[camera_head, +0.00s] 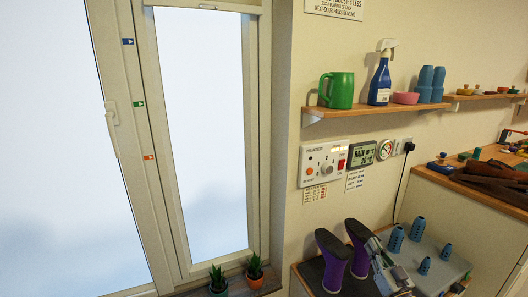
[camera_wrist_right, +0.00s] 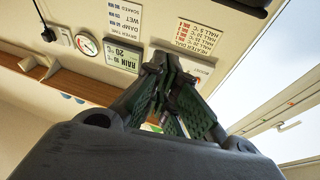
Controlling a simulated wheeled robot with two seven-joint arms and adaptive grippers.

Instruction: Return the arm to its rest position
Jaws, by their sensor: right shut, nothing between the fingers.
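My right gripper (camera_head: 378,252) shows at the lower right of the head view, in front of the cubby top and next to the purple boots (camera_head: 333,258). In the right wrist view its green-padded fingers (camera_wrist_right: 165,65) meet at the tips. Nothing is held between them. The fingers point toward the wall with the heater panel, which appears upside down there. My left gripper is in neither view.
Blue ribbed cones (camera_head: 396,238) stand on a grey tray (camera_head: 438,274) right of the gripper. A wall shelf (camera_head: 365,111) holds a green mug (camera_head: 337,90) and a spray bottle (camera_head: 381,80). The heater panel (camera_head: 323,163) is above the boots. Two potted plants (camera_head: 255,268) stand on the windowsill.

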